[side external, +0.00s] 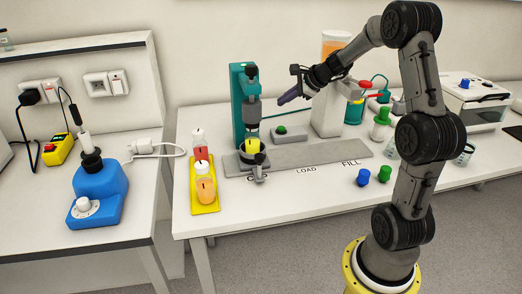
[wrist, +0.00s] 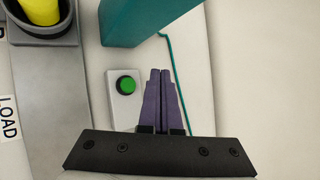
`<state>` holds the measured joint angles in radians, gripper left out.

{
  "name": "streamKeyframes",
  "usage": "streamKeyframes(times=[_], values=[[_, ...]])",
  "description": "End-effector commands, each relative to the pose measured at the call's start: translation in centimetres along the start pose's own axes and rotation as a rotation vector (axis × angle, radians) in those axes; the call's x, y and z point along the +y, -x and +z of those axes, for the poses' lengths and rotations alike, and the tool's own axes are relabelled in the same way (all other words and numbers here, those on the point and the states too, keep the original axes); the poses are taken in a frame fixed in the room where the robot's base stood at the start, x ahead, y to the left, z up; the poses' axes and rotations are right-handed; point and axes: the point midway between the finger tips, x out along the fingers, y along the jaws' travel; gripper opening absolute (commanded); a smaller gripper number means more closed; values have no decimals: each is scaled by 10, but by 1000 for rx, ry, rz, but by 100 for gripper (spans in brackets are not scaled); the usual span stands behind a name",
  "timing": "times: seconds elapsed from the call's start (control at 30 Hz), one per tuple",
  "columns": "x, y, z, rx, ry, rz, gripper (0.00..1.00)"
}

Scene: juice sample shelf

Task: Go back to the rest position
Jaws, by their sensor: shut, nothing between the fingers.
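My gripper (side external: 288,98) is in the air above the table, right of the teal press machine (side external: 238,105). Its purple fingers are shut together and empty. They also show in the wrist view (wrist: 160,72), pointing over the table beside the green button box (wrist: 124,90). The green button box also shows in the side view (side external: 289,133). A yellow-topped item (side external: 252,146) sits in the holder under the press, and it shows at the top left of the wrist view (wrist: 42,10).
A dispenser (side external: 328,115) stands behind. The blue device (side external: 98,192) is on the left bench.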

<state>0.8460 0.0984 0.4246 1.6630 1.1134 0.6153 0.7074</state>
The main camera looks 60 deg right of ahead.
Motion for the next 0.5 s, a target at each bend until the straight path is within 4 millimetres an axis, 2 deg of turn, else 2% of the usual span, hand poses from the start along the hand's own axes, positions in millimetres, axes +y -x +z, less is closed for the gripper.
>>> streamKeyframes(times=[0.17, 0.2, 0.3, 0.37, 0.4, 0.47, 0.5], values=[[-34, 45, 72, -83, 127, -103, 0], [-41, 59, 92, -106, 162, -132, 0], [-49, 96, 142, -167, 260, -191, 0], [-40, 117, 172, -197, 351, -204, 0], [-24, 128, 190, -210, 435, -192, 0], [7, 141, 210, -221, 581, -157, 0], [30, 149, 219, -225, 685, -131, 0]])
